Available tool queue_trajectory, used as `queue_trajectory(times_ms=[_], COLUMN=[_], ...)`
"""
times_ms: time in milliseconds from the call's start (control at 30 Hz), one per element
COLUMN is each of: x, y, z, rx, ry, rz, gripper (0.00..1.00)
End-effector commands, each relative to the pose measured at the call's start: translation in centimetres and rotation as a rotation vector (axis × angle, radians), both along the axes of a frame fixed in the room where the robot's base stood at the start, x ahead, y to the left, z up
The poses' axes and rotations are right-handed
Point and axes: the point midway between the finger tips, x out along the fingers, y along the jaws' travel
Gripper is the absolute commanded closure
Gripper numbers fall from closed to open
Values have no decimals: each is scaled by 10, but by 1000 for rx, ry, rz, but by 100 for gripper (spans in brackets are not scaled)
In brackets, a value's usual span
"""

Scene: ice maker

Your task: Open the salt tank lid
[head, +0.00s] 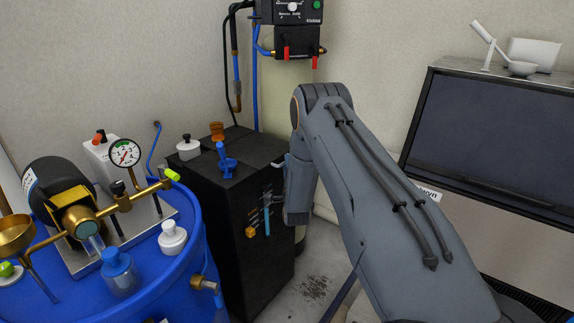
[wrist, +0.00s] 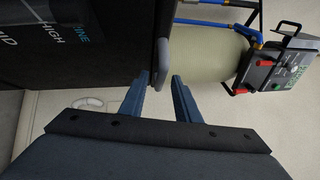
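The salt tank (head: 225,225) is a tall black box in the middle of the head view, with a dark flat top (head: 262,148) that looks shut. In the wrist view the tank's dark side (wrist: 90,50) fills the upper left, with the words HIGH and MID on it. A rounded grey edge or tab (wrist: 160,62) sticks out at its corner. My gripper (wrist: 163,78) is open, its two blue-grey fingers apart, with their tips close to this tab. I cannot tell whether they touch it. In the head view my arm stands at the tank's right side and the fingers are hidden.
A blue drum (head: 165,285) with a pump, gauge and caps stands at the left. A blue fitting (head: 226,162), an orange fitting (head: 217,130) and a white cap (head: 189,147) sit on the tank top. A cream cylinder (wrist: 215,52) stands behind. A dark-fronted machine (head: 490,135) is at right.

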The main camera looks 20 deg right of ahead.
Motion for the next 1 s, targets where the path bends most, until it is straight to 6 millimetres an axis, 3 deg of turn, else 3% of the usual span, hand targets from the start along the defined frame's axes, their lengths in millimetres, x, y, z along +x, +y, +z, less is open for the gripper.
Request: queue_trajectory(times_ms=[267,467,767,1000], x=[2,2,2,-1], y=[-1,0,-1,-20], z=[1,1,3,27], rx=[-1,-1,-3,-38], ry=[0,0,3,54], rz=[0,0,-1,-23], gripper=[71,100,100,100])
